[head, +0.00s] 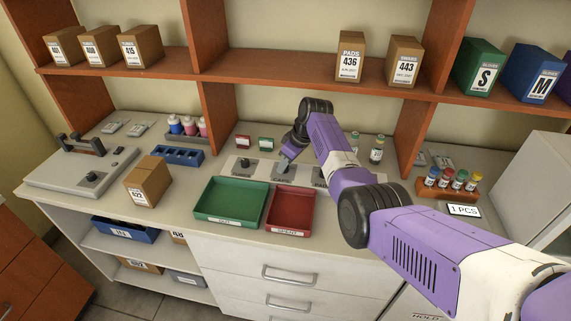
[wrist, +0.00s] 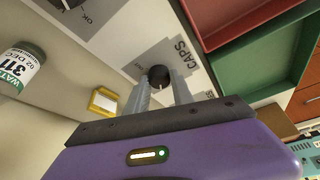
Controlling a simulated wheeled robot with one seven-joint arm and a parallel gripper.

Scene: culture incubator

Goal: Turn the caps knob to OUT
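The dark round caps knob (wrist: 159,77) is in the wrist view, beside the printed word CAPS on a grey patch of a pale panel. My gripper (wrist: 160,86) has one finger on each side of the knob. I cannot tell whether the fingers touch it.
Another dark knob (head: 240,163) stands left on the panel. A green tray (head: 231,220) and a red tray (head: 291,231) lie in front. A cardboard box (head: 147,182) stands left. Small vials (head: 376,155) stand behind on the right. A shelf (head: 270,78) runs above.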

